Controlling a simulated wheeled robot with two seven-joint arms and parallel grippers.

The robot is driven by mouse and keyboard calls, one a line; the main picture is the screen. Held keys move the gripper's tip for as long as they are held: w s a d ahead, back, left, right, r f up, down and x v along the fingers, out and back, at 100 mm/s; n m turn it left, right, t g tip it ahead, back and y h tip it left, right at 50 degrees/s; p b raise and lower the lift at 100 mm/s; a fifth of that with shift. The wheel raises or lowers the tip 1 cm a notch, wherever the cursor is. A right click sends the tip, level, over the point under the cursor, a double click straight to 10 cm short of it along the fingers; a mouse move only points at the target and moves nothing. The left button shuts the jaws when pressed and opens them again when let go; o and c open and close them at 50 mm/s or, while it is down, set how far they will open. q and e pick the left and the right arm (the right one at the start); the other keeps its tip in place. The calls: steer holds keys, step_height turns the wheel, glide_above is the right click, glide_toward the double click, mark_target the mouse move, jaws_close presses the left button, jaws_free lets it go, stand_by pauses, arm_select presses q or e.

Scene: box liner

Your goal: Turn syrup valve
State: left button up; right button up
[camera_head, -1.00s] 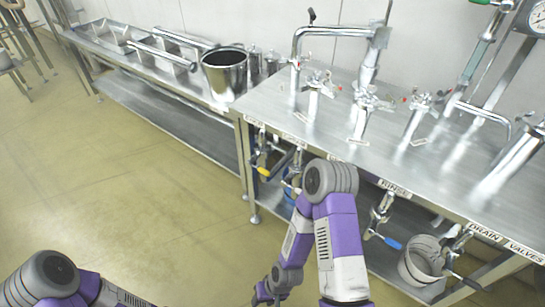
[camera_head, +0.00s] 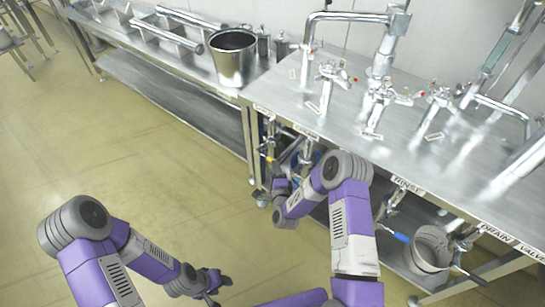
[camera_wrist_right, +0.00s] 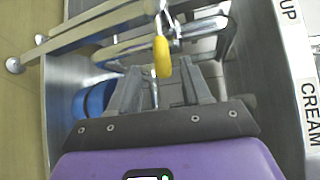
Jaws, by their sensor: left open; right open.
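A valve with a yellow handle (camera_head: 268,157) hangs under the front edge of the steel table, below the left end of its label strip. In the right wrist view the yellow handle (camera_wrist_right: 162,57) points toward me, just ahead of the fingertips of my right gripper (camera_wrist_right: 163,74). The fingers are open, one on each side of its line, and I see no contact. A label ending in "UP" (camera_wrist_right: 290,10) and a "CREAM" label (camera_wrist_right: 309,115) show on the table edge. My left gripper (camera_head: 217,284) is open and empty over the floor.
A blue-handled valve (camera_head: 401,237) hangs under the "RINSE" label, with a metal bucket (camera_head: 432,248) beside it. Taps stand on the steel table top (camera_head: 345,137). A steel pot (camera_head: 233,58) stands on the lower bench.

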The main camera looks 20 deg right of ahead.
steer(key=w+b, duration=0.2)
steer(key=w, duration=0.5)
steer(key=shift+w+d+f, duration=0.25)
steer(key=shift+d+f, duration=0.2)
jaws_close()
